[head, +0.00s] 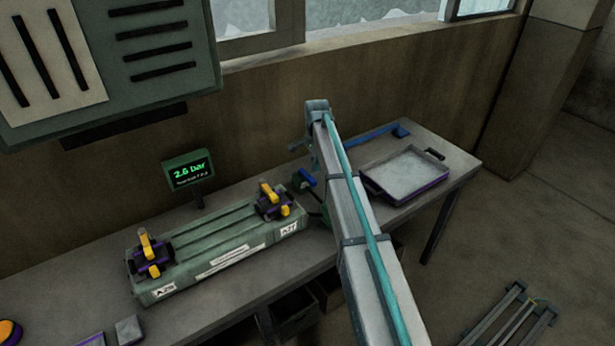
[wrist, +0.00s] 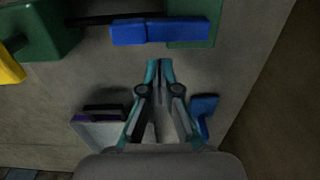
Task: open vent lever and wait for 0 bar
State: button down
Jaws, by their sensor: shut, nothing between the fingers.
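The vent lever (head: 307,178) is a blue bar on a green valve body (head: 300,184), at the right end of the green manifold (head: 215,255). In the wrist view the blue lever (wrist: 160,32) lies crosswise near the top, beyond my fingertips. My gripper (wrist: 160,64) is shut and empty, with its tips just short of the lever; a gap shows between them. In the head view my arm hides most of the gripper. The pressure display (head: 189,172) behind the manifold reads 2.6 bar in green.
Two yellow-handled clamps or valves (head: 150,255) (head: 273,200) stand on the manifold. A shallow grey tray (head: 405,174) sits right of my arm, with a blue tool (head: 385,136) behind it along the wall. A grey block (head: 129,330) lies at the bench's front left.

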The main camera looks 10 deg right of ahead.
aim_at(310, 176)
jog(key=shift+f+b, duration=0.45)
jog(key=shift+f, duration=1.1)
jog(key=shift+r, duration=0.25)
jog(key=shift+s+a+p, duration=0.3)
jog(key=shift+a, duration=0.3)
jog(key=shift+s+a, duration=0.5)
dwell(0.4)
